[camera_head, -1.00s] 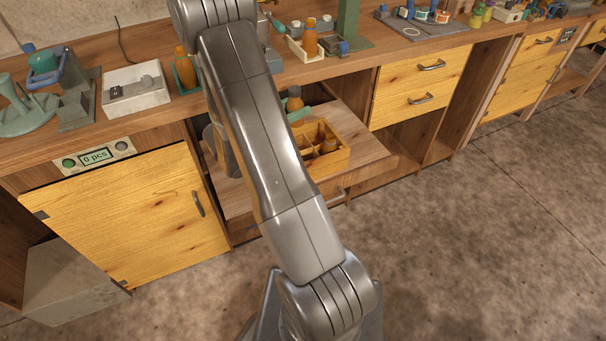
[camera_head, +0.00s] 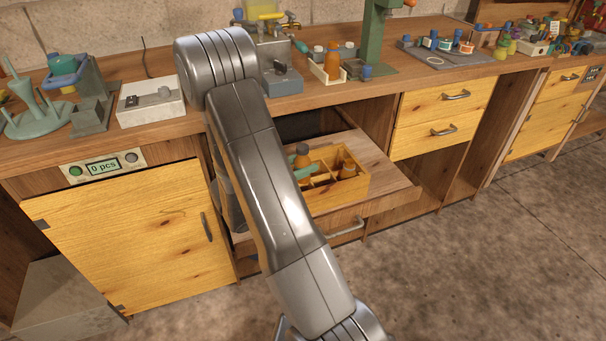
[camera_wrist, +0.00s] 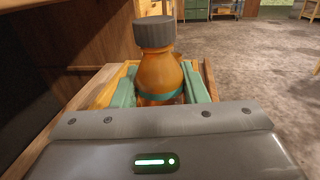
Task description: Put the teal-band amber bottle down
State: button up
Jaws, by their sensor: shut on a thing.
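The teal-band amber bottle (camera_wrist: 158,72) stands upright between the green fingers of my gripper (camera_wrist: 160,93) in the wrist view. It has a dark grey ribbed cap and a teal band low on its body. My gripper is shut on it. In the head view the bottle (camera_head: 301,157) shows beside my arm, at the left part of a divided wooden crate (camera_head: 345,192). My arm hides part of it. I cannot tell whether its base touches the crate floor.
The crate sits on a pulled-out wooden shelf (camera_head: 395,185) under the bench. The bench top (camera_head: 300,98) above carries a small tray with an amber bottle (camera_head: 331,62), a green stand (camera_head: 374,35) and a white box (camera_head: 150,103). The shelf is bare right of the crate.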

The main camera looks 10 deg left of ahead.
jog(key=shift+f, duration=1.3)
jog(key=shift+f+b, duration=0.65)
jog(key=o, duration=1)
jog(key=shift+o, duration=0.2)
jog(key=shift+r, duration=0.1)
jog(key=shift+r, duration=0.2)
jog(key=p+v, duration=0.1)
jog(key=v, duration=1.1)
jog(key=shift+r+p, duration=0.4)
